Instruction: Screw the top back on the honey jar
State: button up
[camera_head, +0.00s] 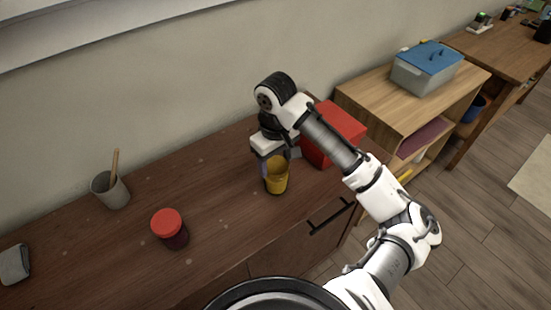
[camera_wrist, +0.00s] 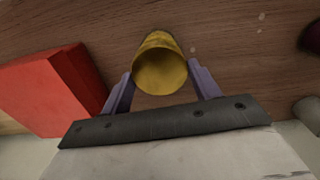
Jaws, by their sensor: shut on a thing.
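A yellow cylinder (camera_head: 277,178), perhaps the honey jar or its top, stands near the counter's front right. My gripper (camera_head: 273,176) points down over it. In the wrist view my gripper (camera_wrist: 161,72) has its two purple fingers on either side of the yellow cylinder (camera_wrist: 162,66), shut on it. A dark jar with a red lid (camera_head: 167,224) stands upright on the counter to the left, apart from my gripper. No separate loose top is clearly visible.
The wooden counter (camera_head: 215,190) is clear between the red-lidded jar and my gripper. A red box (camera_head: 338,130) stands close on the right. A blue-lidded bin (camera_head: 425,68) sits on a shelf.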

jog(key=shift+m+p, duration=1.2)
jog(key=shift+p, duration=0.1)
jog(key=shift+m, duration=0.3)
jog(key=o, duration=1.4)
jog(key=shift+c, duration=0.2)
jog(key=shift+r+p, duration=0.55)
jog(key=shift+r, duration=0.95)
